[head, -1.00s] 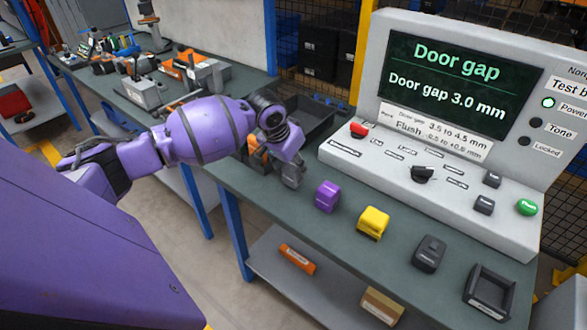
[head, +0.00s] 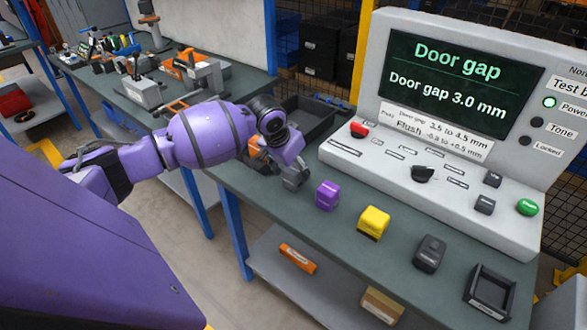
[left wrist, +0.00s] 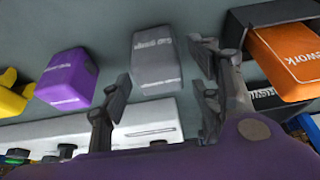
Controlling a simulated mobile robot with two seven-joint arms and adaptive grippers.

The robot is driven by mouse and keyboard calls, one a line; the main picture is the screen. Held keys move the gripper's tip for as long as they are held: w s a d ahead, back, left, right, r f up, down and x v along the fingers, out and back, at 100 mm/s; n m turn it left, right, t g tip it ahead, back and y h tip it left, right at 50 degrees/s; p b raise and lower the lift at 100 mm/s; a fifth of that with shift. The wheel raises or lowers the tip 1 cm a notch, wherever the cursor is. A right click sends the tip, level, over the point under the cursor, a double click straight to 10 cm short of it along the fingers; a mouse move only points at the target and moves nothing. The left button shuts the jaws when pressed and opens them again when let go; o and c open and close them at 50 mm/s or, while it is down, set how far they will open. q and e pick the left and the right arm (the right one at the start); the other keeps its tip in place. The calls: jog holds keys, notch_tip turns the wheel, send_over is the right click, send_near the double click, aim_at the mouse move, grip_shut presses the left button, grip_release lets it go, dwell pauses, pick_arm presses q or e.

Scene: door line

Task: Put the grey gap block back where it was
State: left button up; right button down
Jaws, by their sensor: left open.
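The grey gap block (left wrist: 157,55) lies on the bench in the left wrist view, lettering on its upper face. My left gripper (left wrist: 163,78) is open, with its fingers either side of the near part of the block and apart from it. In the head view my left gripper (head: 292,178) is low over the bench, left of the purple block (head: 327,195). There the grey block cannot be told apart from the grey fingers. The purple block also shows in the left wrist view (left wrist: 67,78), left of the grey one. My right gripper is not in view.
A yellow block (head: 373,222), a dark grey block (head: 430,253) and a dark open frame (head: 490,292) stand along the bench (head: 335,232). The console (head: 420,185) stands behind, its screen reading "Door gap 3.0 mm". An orange "Rework" piece (left wrist: 290,55) is close beside my gripper.

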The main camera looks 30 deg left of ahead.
pick_arm(q)
jog(key=p+v, duration=0.1)
jog(key=v, duration=1.1)
